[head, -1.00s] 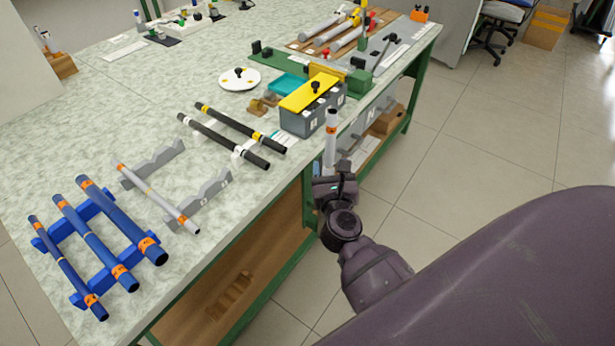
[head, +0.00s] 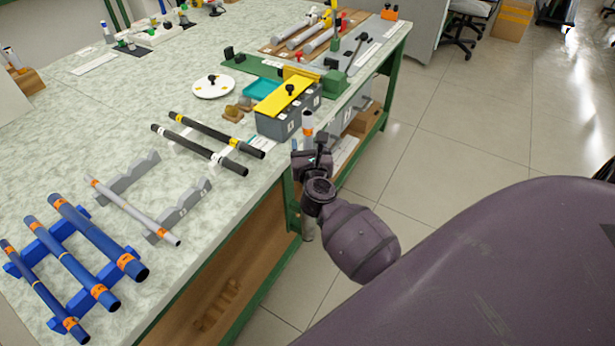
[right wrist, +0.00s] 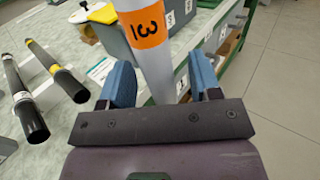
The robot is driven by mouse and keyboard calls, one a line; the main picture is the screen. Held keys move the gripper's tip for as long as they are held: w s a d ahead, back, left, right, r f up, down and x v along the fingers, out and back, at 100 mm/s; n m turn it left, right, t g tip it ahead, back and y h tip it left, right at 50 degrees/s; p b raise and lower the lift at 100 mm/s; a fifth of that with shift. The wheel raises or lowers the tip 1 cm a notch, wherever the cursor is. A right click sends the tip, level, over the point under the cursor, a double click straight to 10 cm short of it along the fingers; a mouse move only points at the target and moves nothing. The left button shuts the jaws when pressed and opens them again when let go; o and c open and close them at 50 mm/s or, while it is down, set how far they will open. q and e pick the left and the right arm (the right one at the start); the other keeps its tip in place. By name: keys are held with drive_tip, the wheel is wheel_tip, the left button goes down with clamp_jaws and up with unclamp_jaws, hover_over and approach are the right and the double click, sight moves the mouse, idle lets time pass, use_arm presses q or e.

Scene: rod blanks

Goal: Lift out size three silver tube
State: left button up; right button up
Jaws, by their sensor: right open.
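A silver tube (head: 307,122) with an orange band stands upright at the table's front edge, beside the grey box. Its band reads 3 in the right wrist view (right wrist: 150,62). My right gripper (head: 312,153) is open, with the tube between or just beyond its blue fingers (right wrist: 160,88); contact cannot be told. A grey length shows below the gripper, apparently the tube's lower part. Another thin silver tube (head: 130,210) with orange bands lies across the grey notched rack (head: 196,203). My left gripper is out of view.
The grey box (head: 277,127) with a yellow lid (head: 285,95) is close behind my right gripper. Blue tubes (head: 98,238) lie on a blue rack at the front left; black tubes (head: 200,150) lie farther back.

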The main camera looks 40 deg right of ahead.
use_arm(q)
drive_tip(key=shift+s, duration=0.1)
use_arm(e)
drive_tip(key=shift+x, duration=0.9)
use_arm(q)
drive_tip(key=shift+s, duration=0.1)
use_arm(e)
drive_tip(key=c, duration=0.8)
drive_tip(key=shift+r, duration=0.1)
wheel_tip(320, 180, up, 5)
drive_tip(key=shift+f+p, duration=0.1)
drive_tip(key=shift+p, duration=1.1)
wheel_tip(320, 180, up, 17)
drive_tip(key=p, duration=0.8)
hover_over(309, 134)
drive_tip(key=x, duration=0.3)
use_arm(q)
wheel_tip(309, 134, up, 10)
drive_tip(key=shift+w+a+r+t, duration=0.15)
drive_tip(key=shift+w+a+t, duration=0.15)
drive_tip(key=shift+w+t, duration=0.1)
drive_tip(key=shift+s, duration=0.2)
use_arm(e)
drive_tip(key=shift+a, duration=0.1)
